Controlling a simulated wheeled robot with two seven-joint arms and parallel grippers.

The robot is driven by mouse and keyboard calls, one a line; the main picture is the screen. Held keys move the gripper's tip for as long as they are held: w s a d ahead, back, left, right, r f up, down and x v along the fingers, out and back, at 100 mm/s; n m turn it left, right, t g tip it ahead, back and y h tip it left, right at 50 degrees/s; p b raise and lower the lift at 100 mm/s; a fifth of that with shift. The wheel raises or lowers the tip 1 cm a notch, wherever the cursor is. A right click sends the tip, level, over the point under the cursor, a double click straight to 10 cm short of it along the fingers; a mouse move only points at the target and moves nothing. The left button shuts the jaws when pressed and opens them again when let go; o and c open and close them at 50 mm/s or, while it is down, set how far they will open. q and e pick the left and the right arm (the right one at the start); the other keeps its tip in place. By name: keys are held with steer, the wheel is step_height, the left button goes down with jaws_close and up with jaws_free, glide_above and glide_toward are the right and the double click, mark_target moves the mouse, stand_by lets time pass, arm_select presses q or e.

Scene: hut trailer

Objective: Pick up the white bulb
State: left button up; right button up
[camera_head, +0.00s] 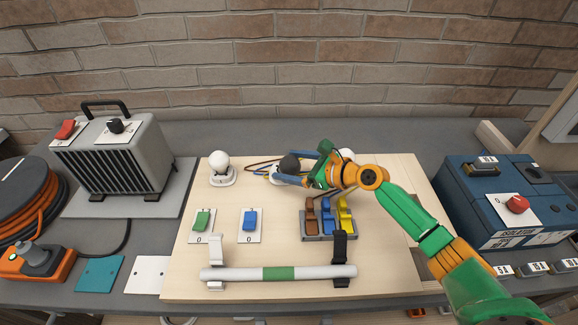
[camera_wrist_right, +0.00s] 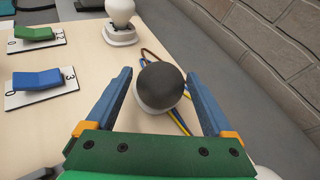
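A white bulb (camera_head: 218,160) stands upright in a white socket at the left rear of the wooden board; it also shows at the top of the right wrist view (camera_wrist_right: 120,12). A dark grey bulb (camera_head: 290,163) stands in a white base to its right. My right gripper (camera_head: 303,165) is open, with its blue fingers on either side of the dark bulb, which shows between them in the right wrist view (camera_wrist_right: 160,84). I see gaps between bulb and fingers. Another white rounded object (camera_head: 346,155) is partly hidden behind my right gripper. My left gripper is out of view.
Green (camera_head: 202,221) and blue (camera_head: 250,220) switches, a coloured lever block (camera_head: 318,238) and a white tube (camera_head: 310,272) occupy the board's front. A grey heater (camera_head: 118,160) stands left, a blue box (camera_head: 485,205) right. Wires run behind the dark bulb.

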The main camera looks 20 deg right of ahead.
steer(key=c, duration=1.1)
steer(key=shift+r, duration=0.1)
